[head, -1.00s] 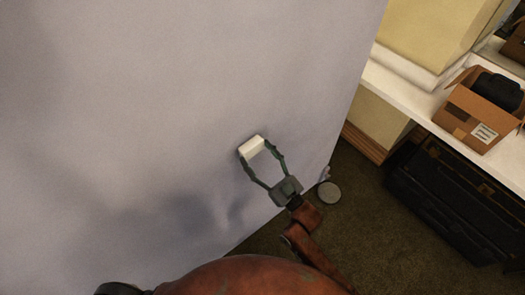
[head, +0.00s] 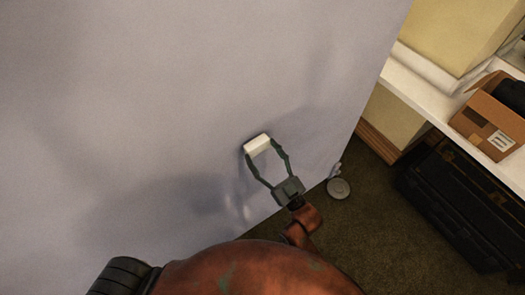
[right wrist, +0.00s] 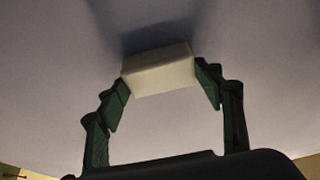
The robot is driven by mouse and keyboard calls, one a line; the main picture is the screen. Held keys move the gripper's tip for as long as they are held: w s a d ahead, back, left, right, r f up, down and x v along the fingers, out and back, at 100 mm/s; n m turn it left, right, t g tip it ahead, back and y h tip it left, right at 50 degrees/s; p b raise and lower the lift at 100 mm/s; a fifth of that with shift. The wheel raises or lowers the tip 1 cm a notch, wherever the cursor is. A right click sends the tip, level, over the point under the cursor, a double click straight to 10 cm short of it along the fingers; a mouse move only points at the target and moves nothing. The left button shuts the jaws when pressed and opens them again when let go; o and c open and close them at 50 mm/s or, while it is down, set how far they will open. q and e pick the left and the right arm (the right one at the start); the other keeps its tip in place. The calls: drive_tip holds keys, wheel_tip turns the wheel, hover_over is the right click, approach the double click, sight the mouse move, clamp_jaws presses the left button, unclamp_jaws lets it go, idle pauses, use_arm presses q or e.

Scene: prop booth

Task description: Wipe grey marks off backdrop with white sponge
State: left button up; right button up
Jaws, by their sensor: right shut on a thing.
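The white sponge (head: 257,145) is a small block held between the green fingers of my right gripper (head: 264,152), close to the pale grey-lilac backdrop (head: 150,90). In the right wrist view the sponge (right wrist: 158,70) spans between both fingertips (right wrist: 160,82), and a dark shadow falls on the backdrop (right wrist: 60,60) right behind it. The sponge seems to touch the backdrop or be very near it. Soft darker patches lie on the backdrop; I cannot tell marks from shadows. My left gripper is not in view.
A round grey base (head: 338,188) stands on the dark carpet (head: 345,235) by the backdrop's lower right edge. At the right, a white counter (head: 415,95) bears an open cardboard box (head: 490,125), with a black case (head: 455,205) below it.

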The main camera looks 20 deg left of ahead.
drive_tip(key=s+d+p, duration=0.1)
drive_tip(key=d, duration=0.1)
drive_tip(key=s+d+p, duration=0.1)
drive_tip(key=s+d, duration=0.1)
drive_tip(key=shift+s+d, duration=0.2)
idle(0.4)
drive_tip(key=shift+s+d+p, duration=0.55)
drive_tip(key=shift+s+d, duration=0.4)
drive_tip(key=shift+d, duration=0.25)
drive_tip(key=shift+r, duration=0.15)
